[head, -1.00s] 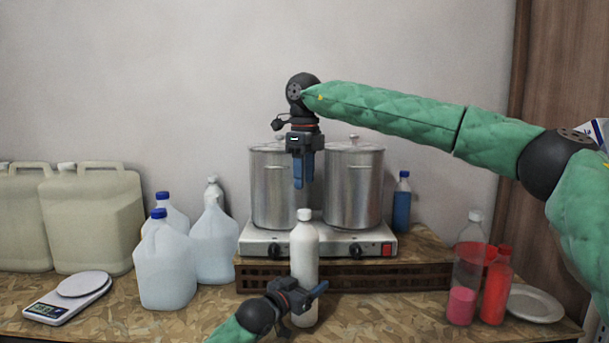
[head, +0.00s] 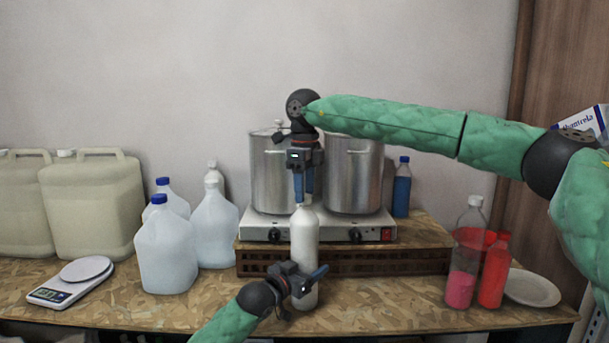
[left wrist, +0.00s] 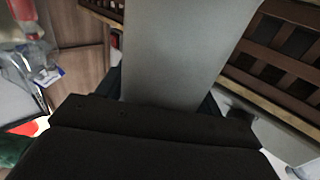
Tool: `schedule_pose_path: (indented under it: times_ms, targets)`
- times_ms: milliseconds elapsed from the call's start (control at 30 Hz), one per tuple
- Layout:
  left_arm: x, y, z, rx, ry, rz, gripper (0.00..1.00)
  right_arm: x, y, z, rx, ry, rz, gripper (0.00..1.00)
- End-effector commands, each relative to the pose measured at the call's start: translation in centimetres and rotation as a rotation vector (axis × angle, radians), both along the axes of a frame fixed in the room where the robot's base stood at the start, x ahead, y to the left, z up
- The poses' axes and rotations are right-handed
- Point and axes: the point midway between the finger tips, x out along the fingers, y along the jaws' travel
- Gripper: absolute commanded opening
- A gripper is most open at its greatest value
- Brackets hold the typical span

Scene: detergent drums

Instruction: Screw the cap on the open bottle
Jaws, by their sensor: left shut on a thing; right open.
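A white bottle (head: 304,238) stands upright at the table's front middle, before the stove. My left gripper (head: 308,281) is shut around its lower body. In the left wrist view the bottle (left wrist: 185,50) fills the middle as a pale grey surface between the jaws. My right gripper (head: 304,192) points straight down over the bottle's top with its blue fingers open. Its fingertips are at the height of the white cap, which they partly hide. I cannot tell whether they touch the cap or how tightly it sits.
Two steel pots (head: 352,176) stand on a stove (head: 340,229) right behind the bottle. White jugs (head: 165,250) and a scale (head: 70,283) are to the left. Pink and red bottles (head: 495,275) and a plate (head: 532,288) are to the right. Bare table lies between.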

Motion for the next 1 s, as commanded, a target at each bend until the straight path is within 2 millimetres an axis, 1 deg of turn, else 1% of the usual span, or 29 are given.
schedule_pose_path:
  times_ms: [33, 167, 433, 467, 600, 700, 1000]
  targets:
    - [0.01, 0.00, 0.02, 0.000, 0.000, 0.000, 0.02, -0.02, -0.02, -0.37, -0.001, 0.000, 0.000, 0.49]
    - [0.01, 0.00, 0.02, 0.000, 0.000, 0.000, 0.02, -0.02, -0.02, -0.84, -0.001, 0.000, 0.000, 0.49]
    - [0.01, 0.00, 0.01, 0.000, 0.000, 0.000, 0.02, -0.01, 0.00, -0.91, 0.000, 0.000, 0.000, 0.49]
    - [0.01, 0.00, 0.01, 0.000, 0.000, 0.000, 0.02, -0.01, 0.00, -0.91, 0.000, 0.000, 0.000, 0.47]
    - [0.01, 0.01, 0.01, 0.000, 0.000, 0.000, 0.02, -0.01, 0.00, -0.89, 0.000, 0.000, 0.000, 0.19]
    - [0.00, 0.00, 0.02, 0.000, 0.000, 0.000, 0.02, 0.00, 0.00, -0.89, 0.000, 0.000, 0.000, 0.02]
    - [-0.01, -0.01, 0.02, -0.001, -0.001, 0.000, 0.02, 0.02, -0.02, -0.88, 0.000, 0.000, -0.010, 0.02]
